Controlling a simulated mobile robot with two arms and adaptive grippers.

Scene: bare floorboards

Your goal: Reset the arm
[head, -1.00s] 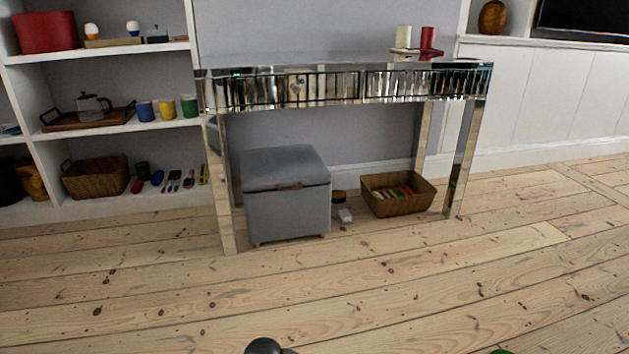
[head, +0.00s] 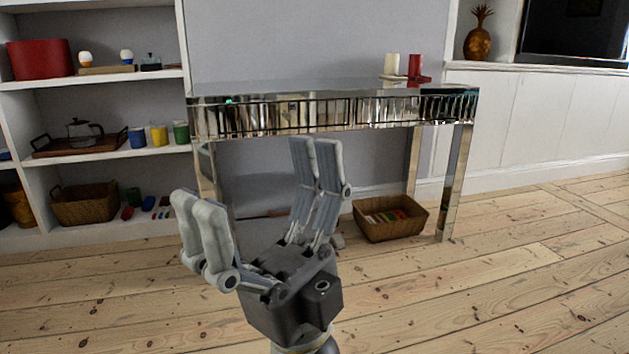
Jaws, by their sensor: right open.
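My right gripper (head: 258,207) stands upright in the lower middle of the head view, fingers pointing up. Its fingers are spread wide apart and nothing is between them. My left gripper is not in view.
A wicker basket (head: 390,232) with colourful items sits on the floor under the table's right side. A white and a red candle (head: 415,68) stand on the table. White shelves (head: 110,152) with mugs and baskets are at left. Bare floorboards (head: 490,300) are clear at right.

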